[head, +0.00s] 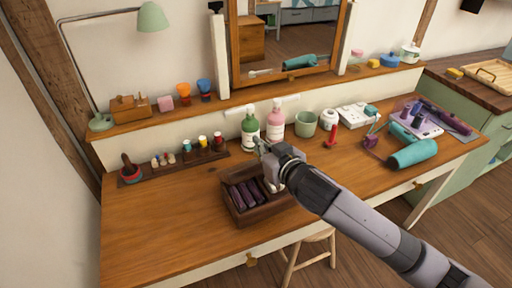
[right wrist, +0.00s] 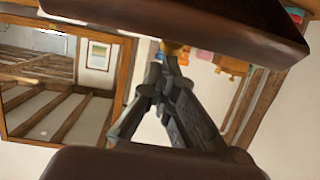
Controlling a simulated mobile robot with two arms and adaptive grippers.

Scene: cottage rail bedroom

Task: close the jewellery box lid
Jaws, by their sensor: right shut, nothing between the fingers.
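The jewellery box appears to be the dark brown wooden box (head: 240,217) at the front middle of the dressing table in the head view. Its top is open and several dark purple rolls lie inside. My right gripper (head: 262,147) is shut and empty above the box's back part, in front of the bottles. My arm hides the box's right side, and I cannot make out the lid clearly there. In the right wrist view, the shut fingers (right wrist: 170,58) point up between two dark brown wooden parts, close to a small brass-coloured knob. My left gripper is not in view.
A green bottle (head: 250,130) and a pink bottle (head: 275,122) stand just behind the gripper. A green cup (head: 305,124) is to their right. A teal hairdryer (head: 412,154) lies further right. The tabletop (head: 155,225) left of the box is clear.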

